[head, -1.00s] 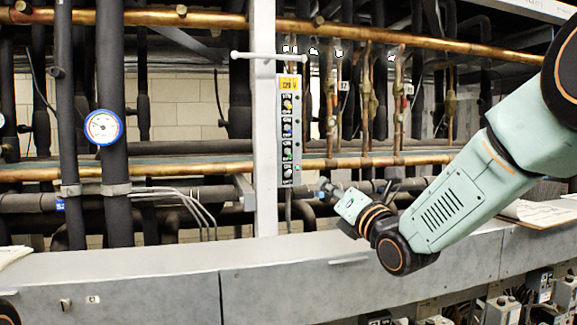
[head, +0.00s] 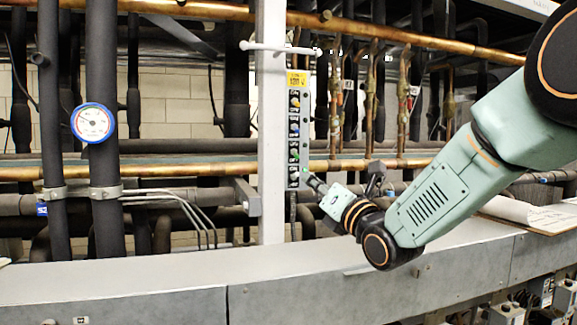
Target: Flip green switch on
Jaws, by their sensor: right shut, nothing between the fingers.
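A narrow switch panel (head: 307,120) is mounted upright on the grey post, with a yellow label at its top and a column of knob-like switches. The green switch (head: 294,155) is in the lower part of the column, below the blue one. My right gripper (head: 309,177) is shut and empty. Its tips are at the panel's lower right edge, a little below and right of the green switch. I cannot tell whether they touch the panel. The green switch's on or off position is too small to read. My left gripper is out of view.
The grey post (head: 271,140) has a white crossbar near its top. Dark pipes, copper pipes (head: 170,171) and a blue-rimmed gauge (head: 93,123) fill the rack. A grey metal ledge (head: 130,280) runs across the front. Papers (head: 520,211) lie on the right.

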